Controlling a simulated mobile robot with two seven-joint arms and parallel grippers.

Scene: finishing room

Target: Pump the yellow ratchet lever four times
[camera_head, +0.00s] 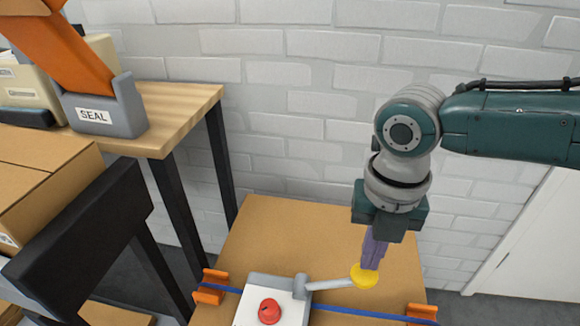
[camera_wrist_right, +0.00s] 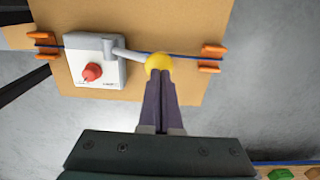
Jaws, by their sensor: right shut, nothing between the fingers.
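The ratchet lever is a light grey arm with a round yellow knob (camera_head: 364,276) at its end. It reaches out to the right from the grey and white ratchet box (camera_head: 257,282), which has a red knob (camera_head: 269,311) on top. In the right wrist view the yellow knob (camera_wrist_right: 159,63) is right at my fingertips. My right gripper (camera_head: 371,266) points down with its purple fingers shut and nothing between them. Its tips are at the yellow knob, overlapping it in the head view; I cannot tell if they touch. My left gripper is not in view.
The box sits on a brown carton (camera_head: 300,222) with a blue strap (camera_head: 340,313) and orange corner guards (camera_head: 422,313). At left stand a wooden table (camera_head: 182,104) with a grey "SEAL" holder (camera_head: 104,106) and a black post. A white brick wall is behind.

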